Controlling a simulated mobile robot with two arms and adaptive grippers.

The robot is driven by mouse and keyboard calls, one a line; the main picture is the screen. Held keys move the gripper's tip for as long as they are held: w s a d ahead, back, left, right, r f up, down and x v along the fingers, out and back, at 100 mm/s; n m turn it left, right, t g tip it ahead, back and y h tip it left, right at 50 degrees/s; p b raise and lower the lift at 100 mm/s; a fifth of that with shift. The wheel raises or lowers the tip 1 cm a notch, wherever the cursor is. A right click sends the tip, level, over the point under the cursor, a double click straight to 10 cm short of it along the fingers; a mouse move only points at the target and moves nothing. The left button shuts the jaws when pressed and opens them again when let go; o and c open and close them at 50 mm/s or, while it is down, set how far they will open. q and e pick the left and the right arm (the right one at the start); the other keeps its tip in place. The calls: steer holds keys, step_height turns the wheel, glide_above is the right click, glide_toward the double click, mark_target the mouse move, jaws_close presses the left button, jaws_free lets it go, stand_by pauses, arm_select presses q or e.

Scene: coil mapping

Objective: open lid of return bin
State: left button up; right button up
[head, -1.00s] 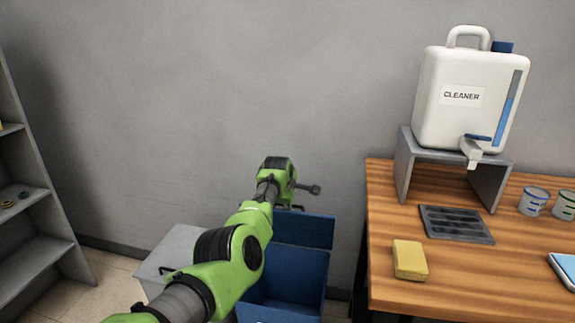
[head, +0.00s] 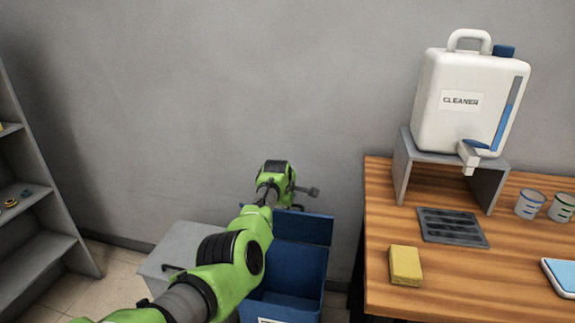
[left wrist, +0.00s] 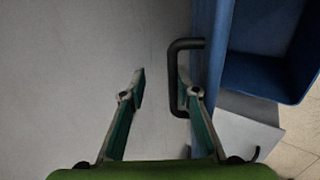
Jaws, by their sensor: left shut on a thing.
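The blue return bin (head: 290,268) stands against the wall, left of the wooden table. Its lid (head: 303,228) is raised and stands upright at the back, so the open inside shows. My left arm reaches over the bin's left side, with its wrist near the lid's top edge. In the left wrist view the black lid handle (left wrist: 172,78) lies between the fingers of my left gripper (left wrist: 161,85), close against the right finger. The blue lid (left wrist: 206,45) also shows edge-on there. My right gripper is not in view.
A grey bin (head: 180,248) stands left of the blue one, partly behind my arm. The wooden table (head: 450,280) to the right holds a cleaner jug (head: 465,95) on a stand, a yellow sponge (head: 405,265) and cups. Grey shelves (head: 45,250) stand at far left.

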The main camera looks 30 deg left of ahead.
arm_select(q)
steer(key=shift+t, duration=0.4)
steer(key=r+p, duration=0.2)
steer(key=r, duration=0.1)
steer(key=r+p, duration=0.2)
steer(key=r, duration=0.1)
steer(key=s+r+p, duration=0.1)
steer(key=r+p, duration=0.1)
steer(key=r, duration=0.1)
steer(key=shift+a, duration=0.1)
steer(key=shift+s+d+r+p, duration=0.1)
steer(key=shift+s+d+p, duration=0.15)
steer(key=shift+p, duration=0.55)
steer(key=shift+w+a, duration=0.1)
steer(key=shift+w, duration=0.05)
steer(key=shift+r+p, duration=0.1)
steer(key=shift+p, duration=0.45)
steer(key=r+p, duration=0.1)
steer(key=p, duration=0.2)
steer(key=s+r+p, duration=0.1)
steer(key=r+p, duration=0.1)
steer(key=p, duration=0.1)
steer(key=s+r+p, duration=0.1)
steer(key=r+p, duration=0.1)
steer(key=shift+s+d+r+p, duration=0.1)
steer(key=shift+d+r+p, duration=0.15)
steer(key=shift+d+p, duration=0.15)
